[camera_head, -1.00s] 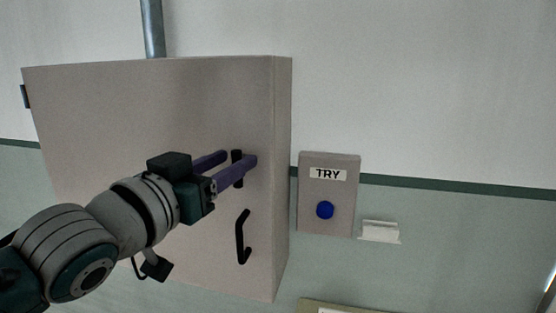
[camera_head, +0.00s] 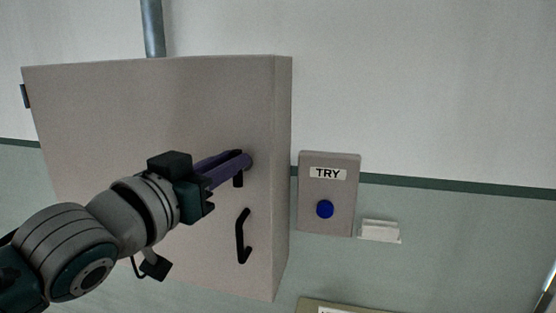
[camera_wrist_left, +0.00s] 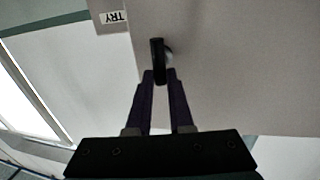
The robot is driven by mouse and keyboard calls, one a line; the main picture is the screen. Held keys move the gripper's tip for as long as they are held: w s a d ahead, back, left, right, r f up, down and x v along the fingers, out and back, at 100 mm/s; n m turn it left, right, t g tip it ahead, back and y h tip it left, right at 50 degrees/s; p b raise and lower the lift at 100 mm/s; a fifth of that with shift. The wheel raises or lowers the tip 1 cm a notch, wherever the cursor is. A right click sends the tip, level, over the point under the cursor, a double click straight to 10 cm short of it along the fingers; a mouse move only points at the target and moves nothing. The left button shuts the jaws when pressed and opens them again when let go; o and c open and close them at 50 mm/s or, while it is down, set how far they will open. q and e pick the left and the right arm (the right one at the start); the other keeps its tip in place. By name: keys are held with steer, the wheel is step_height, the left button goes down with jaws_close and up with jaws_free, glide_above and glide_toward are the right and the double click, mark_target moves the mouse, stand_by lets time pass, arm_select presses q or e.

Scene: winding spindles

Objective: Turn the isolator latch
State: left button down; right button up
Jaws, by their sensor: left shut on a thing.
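The isolator latch (camera_head: 238,179) is a small black upright handle near the right edge of the grey cabinet's door (camera_head: 110,120). My left gripper (camera_head: 242,160) has its purple fingers shut on the latch, and they hide part of it. In the left wrist view the latch (camera_wrist_left: 157,55) stands out from the door with the fingertips of my left gripper (camera_wrist_left: 160,78) on either side of its near end. The latch looks upright in the head view. My right gripper is in neither view.
A black door handle (camera_head: 242,237) sits below the latch. Right of the cabinet, a grey box labelled TRY (camera_head: 328,195) has a blue button (camera_head: 325,209). A small white ledge (camera_head: 380,231) is beside it. A conduit (camera_head: 152,28) rises from the cabinet's top.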

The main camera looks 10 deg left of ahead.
arm_select(q)
steer(key=m+p, duration=0.1)
steer(key=m, duration=0.1)
steer(key=d+m+g+p, duration=0.1)
steer(key=m, duration=0.2)
steer(key=m+y+p, duration=0.1)
steer(key=m, duration=0.1)
steer(key=shift+d+m, duration=0.15)
steer(key=shift+m, duration=0.25)
steer(key=m, duration=0.2)
steer(key=m+y+p, duration=0.1)
steer(key=shift+d+f+m+g, duration=0.25)
steer(key=shift+m+g, duration=0.15)
steer(key=m, duration=0.2)
steer(key=m+y, duration=0.1)
steer(key=shift+d+f+m, duration=0.15)
steer(key=shift+f+m, duration=0.2)
steer(key=shift+m, duration=0.05)
steer(key=c, duration=0.8)
jaws_free()
